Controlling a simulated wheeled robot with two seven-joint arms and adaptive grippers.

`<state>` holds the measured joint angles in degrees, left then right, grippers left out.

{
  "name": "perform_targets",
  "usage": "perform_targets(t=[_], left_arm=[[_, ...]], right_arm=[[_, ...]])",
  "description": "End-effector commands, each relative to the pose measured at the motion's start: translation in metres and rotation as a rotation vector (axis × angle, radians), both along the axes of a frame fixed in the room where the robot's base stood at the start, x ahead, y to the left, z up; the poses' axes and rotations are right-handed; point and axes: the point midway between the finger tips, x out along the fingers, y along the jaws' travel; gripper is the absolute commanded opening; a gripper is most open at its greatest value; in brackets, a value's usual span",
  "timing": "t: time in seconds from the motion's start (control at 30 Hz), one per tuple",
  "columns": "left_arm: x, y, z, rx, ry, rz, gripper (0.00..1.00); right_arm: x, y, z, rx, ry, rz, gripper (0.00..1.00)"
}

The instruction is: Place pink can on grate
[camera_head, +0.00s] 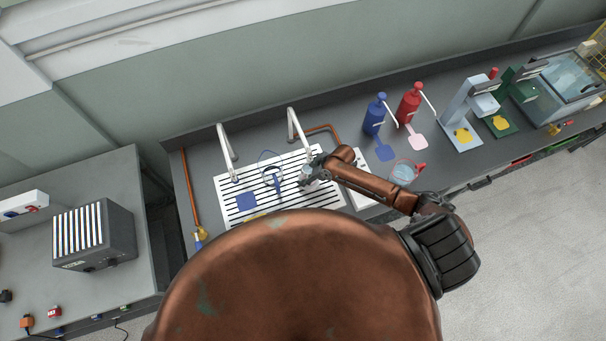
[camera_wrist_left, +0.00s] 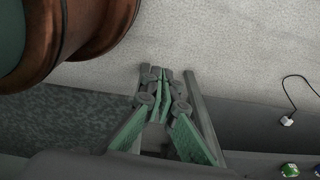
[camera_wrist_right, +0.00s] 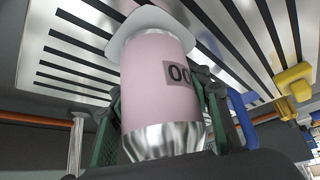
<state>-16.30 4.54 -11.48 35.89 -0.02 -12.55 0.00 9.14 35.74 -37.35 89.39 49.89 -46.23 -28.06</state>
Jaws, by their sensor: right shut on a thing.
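The pink can (camera_wrist_right: 150,85) has silver ends and a dark label with digits, and fills the middle of the right wrist view. My right gripper (camera_wrist_right: 160,115) is shut on it, with a green finger on each side. In the head view my right gripper (camera_head: 309,176) is over the right part of the slatted white grate (camera_head: 310,203). A white rounded piece (camera_wrist_right: 135,24) shows beyond the can's far end. I cannot tell whether the can touches the grate. My left gripper (camera_wrist_left: 163,84) is shut and empty, away from the grate.
Two white taps (camera_head: 227,152) (camera_head: 296,130) stand behind the grate. A blue pad (camera_head: 246,201) and a clear blue-trimmed vessel (camera_head: 270,170) are on it. A clear jug (camera_head: 404,174), a blue bottle (camera_head: 375,115) and a red bottle (camera_head: 408,104) stand to the right.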

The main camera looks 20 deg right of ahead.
Motion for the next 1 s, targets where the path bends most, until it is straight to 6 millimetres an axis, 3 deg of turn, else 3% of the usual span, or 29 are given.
perform_targets(t=[0.17, 0.2, 0.3, 0.47, 0.77, 1.0], left_arm=[[-0.016, 0.0, -0.004, 0.0, 0.017, 0.005, 0.0], [-0.023, 0.0, -0.005, 0.001, 0.025, 0.007, 0.0], [-0.033, 0.001, -0.005, 0.001, 0.039, 0.009, 0.0], [-0.028, 0.001, -0.004, 0.002, 0.034, 0.008, 0.0], [-0.016, 0.001, -0.002, 0.001, 0.018, 0.005, 0.0], [-0.012, 0.001, -0.002, 0.0, 0.014, 0.004, 0.0]], right_arm=[[0.002, 0.0, -0.003, -0.001, -0.002, 0.0, 0.0], [0.001, 0.0, -0.004, -0.001, -0.001, -0.001, 0.42], [0.001, 0.0, -0.003, -0.001, -0.001, -0.001, 0.49], [0.001, 0.0, -0.003, -0.001, -0.001, -0.001, 0.6], [0.001, 0.0, -0.002, 0.0, -0.001, -0.001, 0.61], [-0.007, -0.012, 0.02, -0.002, -0.003, 0.0, 0.61]])
